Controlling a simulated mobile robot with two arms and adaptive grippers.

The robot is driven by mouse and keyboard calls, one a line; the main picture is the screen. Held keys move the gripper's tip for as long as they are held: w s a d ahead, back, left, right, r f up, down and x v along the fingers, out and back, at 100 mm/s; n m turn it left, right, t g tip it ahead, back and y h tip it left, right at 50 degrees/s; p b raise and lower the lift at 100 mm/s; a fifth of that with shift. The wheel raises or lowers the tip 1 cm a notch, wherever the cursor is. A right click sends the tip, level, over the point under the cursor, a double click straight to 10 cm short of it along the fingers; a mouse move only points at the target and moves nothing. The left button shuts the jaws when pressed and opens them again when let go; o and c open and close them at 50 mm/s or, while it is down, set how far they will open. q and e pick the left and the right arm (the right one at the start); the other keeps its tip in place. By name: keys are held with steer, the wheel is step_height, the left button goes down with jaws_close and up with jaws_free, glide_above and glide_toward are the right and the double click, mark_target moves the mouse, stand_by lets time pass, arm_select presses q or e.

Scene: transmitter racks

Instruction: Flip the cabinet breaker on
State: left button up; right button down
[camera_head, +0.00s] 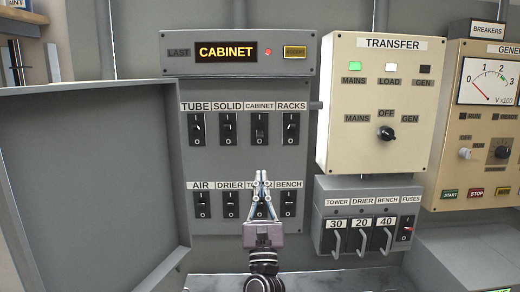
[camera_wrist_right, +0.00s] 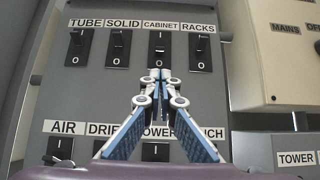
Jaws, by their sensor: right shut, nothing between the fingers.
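The cabinet breaker (camera_head: 260,128) is the third switch in the panel's upper row, under its CABINET label. In the right wrist view the cabinet breaker (camera_wrist_right: 159,48) shows its upper I mark, and its dark lever sits lower than those beside it. My right gripper (camera_head: 261,174) is shut and empty, pointing up, with its tips below the cabinet breaker in the picture. In the wrist view the right gripper (camera_wrist_right: 157,76) has its tips together just under the breaker's 0 mark; contact cannot be told. My left gripper is not in view.
The grey breaker panel (camera_head: 230,165) also holds TUBE, SOLID, RACKS and a lower row, partly hidden by my gripper. A display (camera_head: 226,52) above reads CABINET beside a red light. An open door (camera_head: 85,185) stands left. The TRANSFER box (camera_head: 350,100) and fuse box (camera_head: 365,190) project at right.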

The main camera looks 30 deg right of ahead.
mark_target(259, 149)
steer(key=p+x, duration=0.4)
steer(key=x, duration=0.5)
steer(key=shift+w+d+r, duration=0.1)
steer(key=shift+w+r, duration=0.15)
steer(key=shift+r, duration=0.1)
steer(key=shift+w+d, duration=0.1)
steer(key=shift+w+y+p, duration=0.15)
steer(key=shift+y+p, duration=0.15)
